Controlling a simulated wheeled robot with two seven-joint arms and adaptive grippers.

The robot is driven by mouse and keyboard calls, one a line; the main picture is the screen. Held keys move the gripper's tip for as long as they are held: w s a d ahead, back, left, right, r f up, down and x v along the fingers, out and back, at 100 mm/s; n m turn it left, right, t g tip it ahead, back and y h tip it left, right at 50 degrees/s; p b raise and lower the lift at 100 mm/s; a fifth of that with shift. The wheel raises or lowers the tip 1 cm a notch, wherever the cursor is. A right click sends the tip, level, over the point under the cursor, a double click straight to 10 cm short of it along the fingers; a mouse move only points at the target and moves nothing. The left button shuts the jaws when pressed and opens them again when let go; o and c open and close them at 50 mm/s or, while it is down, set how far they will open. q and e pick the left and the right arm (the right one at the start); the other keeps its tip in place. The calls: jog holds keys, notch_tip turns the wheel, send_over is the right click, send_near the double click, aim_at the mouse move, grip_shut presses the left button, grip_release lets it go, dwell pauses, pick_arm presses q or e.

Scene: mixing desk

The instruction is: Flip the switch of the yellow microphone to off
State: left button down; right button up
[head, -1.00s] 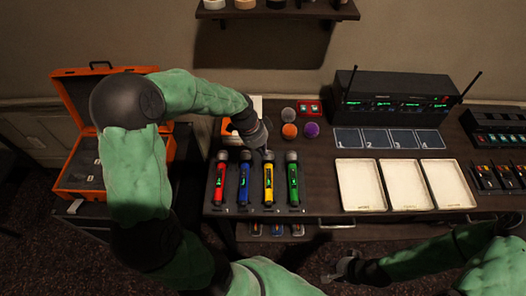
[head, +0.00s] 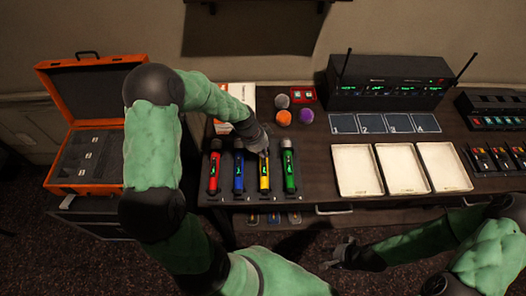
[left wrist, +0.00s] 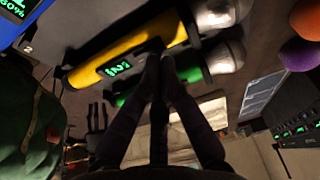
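The yellow microphone (head: 265,177) lies in the dark rack between the blue (head: 239,174) and green (head: 289,174) microphones, its green display lit. In the head view my left gripper (head: 264,153) is over its upper end and hides its head. In the left wrist view the yellow body (left wrist: 125,48) runs diagonally with its lit display (left wrist: 115,69) and silver head (left wrist: 215,12). My left fingertips (left wrist: 160,66) are together at the body, beside the display; whether they touch the switch is unclear. The switch itself is hidden. My right gripper (head: 340,256) hangs empty before the desk, fingers apart.
A red microphone (head: 214,174) lies at the rack's left end. Grey, orange (head: 284,118) and purple balls sit behind. White trays (head: 357,171), numbered pads and a receiver (head: 390,90) are to the right. An open orange case (head: 85,187) stands left.

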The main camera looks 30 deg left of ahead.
pick_arm(q)
jog(key=shift+w+a+f+b, duration=0.1)
jog(key=shift+w+f+b, duration=0.05)
jog(key=shift+f+b, duration=0.4)
jog(key=shift+r, duration=0.15)
jog(key=shift+s+d+r+p, duration=0.15)
jog(key=shift+s+d+p, duration=0.15)
jog(key=shift+s+d, duration=0.35)
jog(key=shift+s+a, duration=0.1)
jog(key=shift+a, duration=0.05)
